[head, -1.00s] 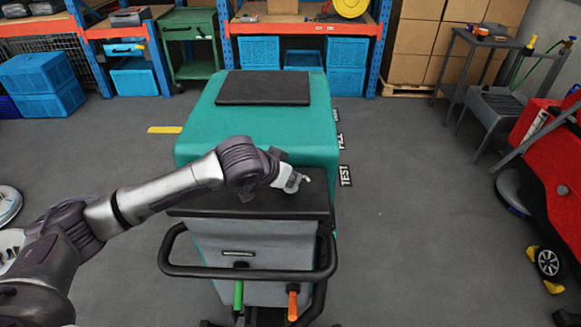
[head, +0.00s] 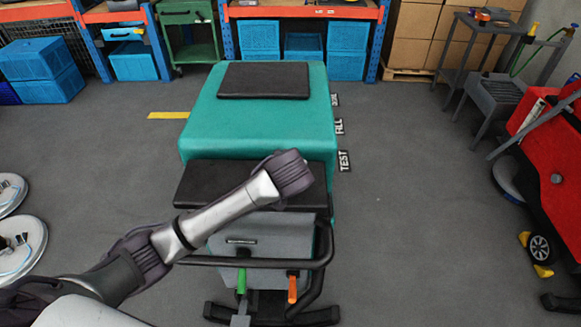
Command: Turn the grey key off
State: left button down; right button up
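The teal scrubber machine (head: 215,135) stands in the middle, with a black pad on top and a dark rear deck (head: 205,185). Its grey rear panel (head: 275,240) has a small slot with a light edge (head: 240,241). A green lever (head: 242,281) and an orange lever (head: 292,289) hang below the panel. I cannot make out a grey key. My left arm comes in from the left, and its wrist is over the right part of the deck and the top of the panel. The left gripper is hidden behind that wrist. My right gripper is not in view.
A black handlebar (head: 305,264) rings the rear panel. Small signs such as TEST (head: 344,161) lie along the machine's right side. A red machine (head: 560,150) stands at far right. Round discs (head: 25,245) lie at left. Open floor lies to the right of the teal machine.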

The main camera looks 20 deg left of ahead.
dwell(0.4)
pick_arm(q)
jog(key=c, duration=1.2)
grip_release()
jog(key=v, duration=1.2)
jog(key=shift+d, duration=0.1)
